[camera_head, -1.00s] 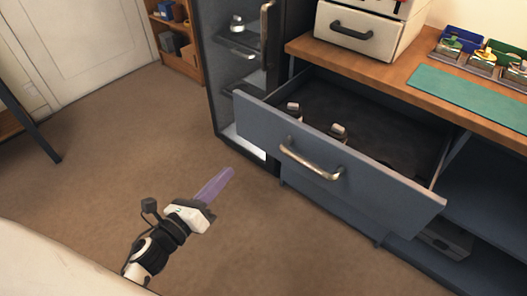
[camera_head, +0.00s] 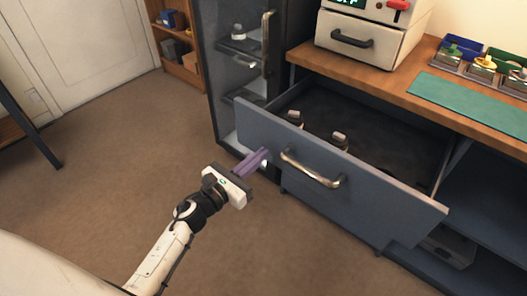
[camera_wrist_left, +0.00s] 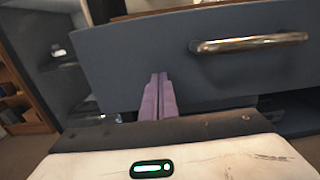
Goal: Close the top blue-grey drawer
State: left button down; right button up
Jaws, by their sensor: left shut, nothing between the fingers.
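The top blue-grey drawer (camera_head: 390,205) stands pulled out from under the wooden worktop, with a metal bar handle (camera_head: 311,170) on its front. Two small objects (camera_head: 339,140) are in its open tray. My left gripper (camera_head: 266,154) is shut and empty, its purple fingers pointing at the left part of the drawer front. In the left wrist view the closed fingers (camera_wrist_left: 158,98) overlap the lower part of the drawer front (camera_wrist_left: 150,50), left of the handle (camera_wrist_left: 250,43). I cannot tell whether they touch it. My right gripper is not in view.
A dark glass-sided cabinet (camera_head: 228,85) stands left of the drawer. On the worktop (camera_head: 405,80) are a white unit with a small drawer (camera_head: 350,42), a green mat (camera_head: 470,101) and several small bins. Open brown floor (camera_head: 100,180) lies to the left.

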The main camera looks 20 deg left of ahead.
pick_arm(q)
jog(key=shift+x, duration=1)
jog(key=shift+w, duration=0.1)
